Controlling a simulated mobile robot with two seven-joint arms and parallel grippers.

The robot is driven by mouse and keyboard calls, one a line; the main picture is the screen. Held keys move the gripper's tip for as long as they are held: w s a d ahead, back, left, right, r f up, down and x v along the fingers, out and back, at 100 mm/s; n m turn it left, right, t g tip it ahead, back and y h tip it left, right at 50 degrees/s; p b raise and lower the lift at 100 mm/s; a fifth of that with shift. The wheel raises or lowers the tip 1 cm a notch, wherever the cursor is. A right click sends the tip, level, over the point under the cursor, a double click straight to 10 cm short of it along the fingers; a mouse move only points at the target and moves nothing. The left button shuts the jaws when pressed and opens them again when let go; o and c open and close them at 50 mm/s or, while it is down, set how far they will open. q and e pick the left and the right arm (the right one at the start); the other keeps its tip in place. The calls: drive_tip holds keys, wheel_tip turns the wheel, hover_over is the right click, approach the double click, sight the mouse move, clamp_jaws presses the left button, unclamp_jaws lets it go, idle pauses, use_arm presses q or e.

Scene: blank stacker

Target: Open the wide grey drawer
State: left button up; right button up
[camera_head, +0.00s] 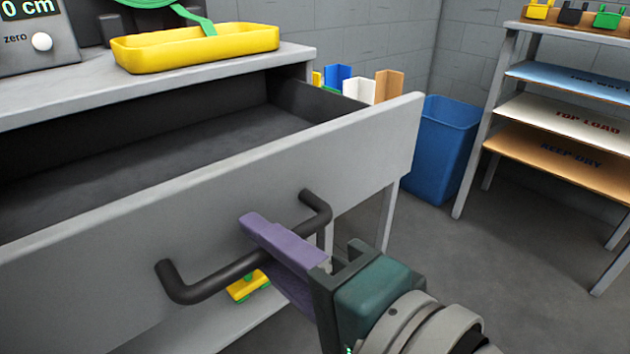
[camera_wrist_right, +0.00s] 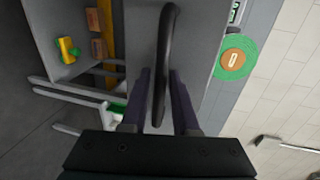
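The wide grey drawer (camera_head: 80,262) stands far out from the grey workbench (camera_head: 235,72), with its dark, empty inside showing. Its black bar handle (camera_head: 215,276) is on the front panel and also runs up the middle of the right wrist view (camera_wrist_right: 167,50). My right gripper (camera_head: 262,243) has its purple fingers on either side of the handle bar, one above and one below. It appears shut on the bar; the contact is partly hidden. In the right wrist view the fingers (camera_wrist_right: 160,82) flank the bar. My left gripper is not in view.
A yellow tray (camera_head: 195,48) and a scale display (camera_head: 38,40) stand on the benchtop. A blue bin (camera_head: 440,145) and a rack of labelled boards (camera_head: 560,150) stand to the right. A yellow-green object (camera_head: 247,286) lies below the drawer.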

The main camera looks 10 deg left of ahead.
drive_tip(key=shift+o, duration=1.1)
drive_tip(key=shift+d, duration=0.1)
drive_tip(key=p+v, duration=0.2)
drive_tip(key=v, duration=0.8)
